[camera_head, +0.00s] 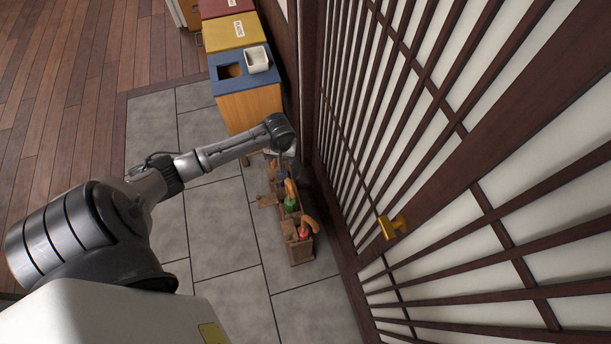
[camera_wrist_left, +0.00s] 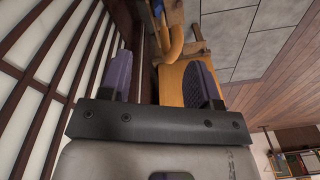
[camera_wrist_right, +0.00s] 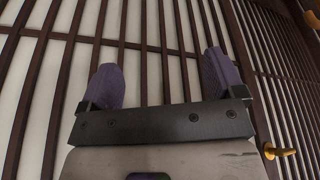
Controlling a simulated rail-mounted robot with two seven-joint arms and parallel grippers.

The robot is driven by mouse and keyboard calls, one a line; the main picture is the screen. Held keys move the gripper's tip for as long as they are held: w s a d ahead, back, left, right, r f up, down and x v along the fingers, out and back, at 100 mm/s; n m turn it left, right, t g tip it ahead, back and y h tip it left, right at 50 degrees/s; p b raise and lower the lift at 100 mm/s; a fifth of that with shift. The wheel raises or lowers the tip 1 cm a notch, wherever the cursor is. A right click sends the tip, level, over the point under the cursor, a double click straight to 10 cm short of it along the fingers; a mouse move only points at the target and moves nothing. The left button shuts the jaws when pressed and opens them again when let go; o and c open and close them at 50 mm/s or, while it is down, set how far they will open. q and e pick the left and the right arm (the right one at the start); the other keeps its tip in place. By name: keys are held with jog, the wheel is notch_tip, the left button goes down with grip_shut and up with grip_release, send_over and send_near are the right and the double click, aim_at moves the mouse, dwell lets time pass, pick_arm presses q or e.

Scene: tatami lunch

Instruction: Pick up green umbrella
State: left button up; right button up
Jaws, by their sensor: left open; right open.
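The green umbrella (camera_head: 290,204) stands in the wooden umbrella stand (camera_head: 301,253) by the sliding door in the head view; a small green part of it shows. An umbrella with an orange handle and blue part (camera_head: 290,187) stands behind it, and one with an orange handle and red part (camera_head: 307,226) stands in front. My left gripper (camera_wrist_left: 162,66) is open and empty at the stand's far end. A curved orange handle (camera_wrist_left: 175,44) and a blue part show beyond its fingers. I cannot identify the green umbrella in that view. My right gripper (camera_wrist_right: 160,82) is open and empty, facing the door.
A blue-topped wooden bin (camera_head: 250,104) with a white container (camera_head: 257,59) stands behind the stand, with yellow and red bins beyond. The lattice sliding door (camera_head: 440,190) with a gold handle (camera_head: 393,226) closes off the right. Grey floor tiles (camera_head: 222,215) left of the stand are clear.

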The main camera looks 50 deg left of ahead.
aim_at(287, 181)
pick_arm(q)
jog(key=f+n+b, duration=0.1)
jog(key=f+n, duration=0.2)
jog(key=d+f+n, duration=0.1)
jog(key=f+n, duration=0.1)
jog(key=f, duration=0.1)
jog(key=f+n+h+b, duration=0.1)
jog(key=f+n, duration=0.2)
jog(key=shift+d+f+n+b, duration=0.25)
jog(key=shift+d+n+b, duration=0.05)
jog(key=shift+d+b, duration=0.05)
jog(key=shift+s+d+f+b, duration=0.15)
jog(key=shift+f+b, duration=1)
jog(key=shift+f, duration=1.6)
pick_arm(e)
jog(key=f, duration=0.1)
jog(key=d+f, duration=0.1)
jog(key=f, duration=0.3)
jog(key=shift+s+d, duration=0.15)
jog(key=shift+s, duration=0.1)
pick_arm(q)
jog(key=shift+c, duration=0.5)
grip_shut()
jog(key=shift+r, duration=0.1)
